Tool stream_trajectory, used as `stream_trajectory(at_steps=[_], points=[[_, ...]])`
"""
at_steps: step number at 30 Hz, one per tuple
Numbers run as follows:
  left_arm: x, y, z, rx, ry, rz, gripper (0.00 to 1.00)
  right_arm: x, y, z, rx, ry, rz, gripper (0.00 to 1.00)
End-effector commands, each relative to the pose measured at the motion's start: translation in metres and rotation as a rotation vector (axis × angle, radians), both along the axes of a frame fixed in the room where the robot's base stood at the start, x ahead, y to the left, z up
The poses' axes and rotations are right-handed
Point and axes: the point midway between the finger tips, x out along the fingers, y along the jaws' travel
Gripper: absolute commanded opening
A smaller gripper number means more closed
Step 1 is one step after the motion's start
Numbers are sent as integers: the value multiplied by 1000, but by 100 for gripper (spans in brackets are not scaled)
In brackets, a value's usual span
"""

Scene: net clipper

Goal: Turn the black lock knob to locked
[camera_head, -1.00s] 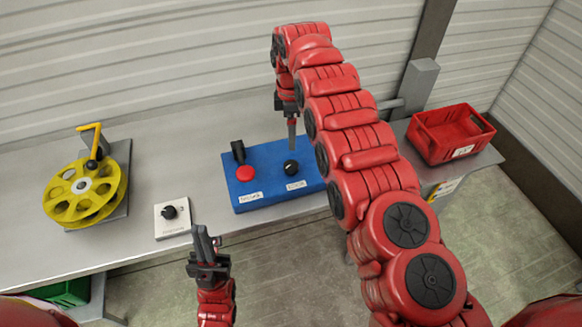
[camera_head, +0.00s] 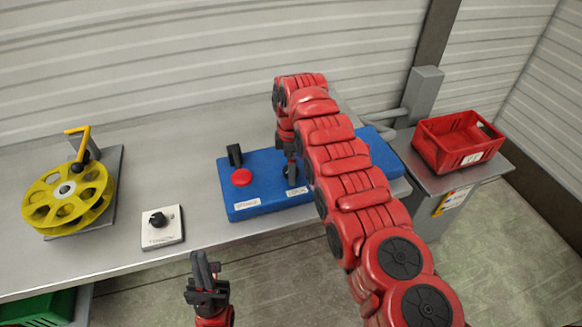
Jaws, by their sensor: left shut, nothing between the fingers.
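A blue box (camera_head: 265,202) lies on the bench with a red button (camera_head: 241,177), a black lever or switch (camera_head: 235,155) and a round black knob (camera_head: 291,172). Small white labels sit along its front, too small to read surely. My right gripper (camera_head: 290,165) points down at the black knob, its tips at or just above it; contact and jaw opening cannot be told. It partly hides the knob. My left gripper (camera_head: 205,272) is shut and empty, in front of the bench edge.
A white plate with another black knob (camera_head: 162,228) lies left of the blue box. A yellow reel (camera_head: 68,195) with a crank stands further left. A red crate (camera_head: 458,140) is at the right. My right arm covers part of the blue box.

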Motion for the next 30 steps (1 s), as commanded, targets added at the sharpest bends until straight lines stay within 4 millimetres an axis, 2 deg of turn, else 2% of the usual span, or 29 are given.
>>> stream_trajectory(at_steps=[2, 16, 23, 30], points=[[0, 0, 0, 0, 0, 0, 0, 0, 0, 0, 0, 0, 0, 89], [0, 0, 0, 0, 0, 0, 0, 0, 0, 0, 0, -1, 0, 4], [0, 0, -2, 0, 0, 0, 0, 0, 0, 0, 1, -2, -16, 3], [0, 0, -11, 0, 0, 0, 0, 1, 1, -1, 1, -4, -117, 3]])
